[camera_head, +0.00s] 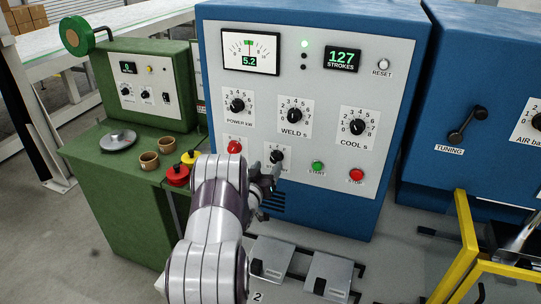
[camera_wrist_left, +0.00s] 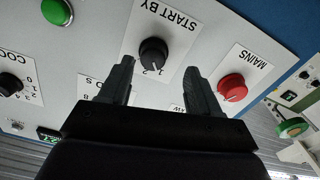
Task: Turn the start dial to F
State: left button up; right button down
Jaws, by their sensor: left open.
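The start dial is a black round knob (camera_head: 276,157) on a white label, low on the grey front panel of the blue welder cabinet. In the left wrist view the knob (camera_wrist_left: 153,52) sits on a label reading "START BY", seen upside down. A 1 and a 2 show on the label; I cannot make out an F or read where the knob points. My left gripper (camera_head: 266,176) is in front of the panel, partly covering the dial's label. Its open fingers (camera_wrist_left: 159,68) lie either side of the knob's line, apart from it, with nothing between them.
A red mains knob (camera_head: 234,147) is left of the dial; a green start button (camera_head: 317,168) and red stop button (camera_head: 356,175) are right. Power, weld and cool dials (camera_head: 294,116) sit above. A green bench (camera_head: 103,167) with cups stands left; a yellow frame (camera_head: 467,245) stands right.

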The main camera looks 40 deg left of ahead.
aim_at(274, 161)
pick_arm(q)
jog(key=w, duration=0.2)
jog(key=shift+w+d+r+p, duration=0.25)
jog(key=shift+w+r+p, duration=0.1)
jog(key=shift+w, duration=0.35)
jog(key=shift+a+f, duration=0.25)
jog(key=shift+a, duration=0.35)
jog(key=shift+w+d, duration=0.1)
jog(key=shift+d, duration=0.15)
jog(key=c, duration=1)
jog(key=shift+c, duration=0.2)
pick_arm(e)
jog(key=shift+d+r, duration=0.4)
jog(key=shift+r, duration=0.25)
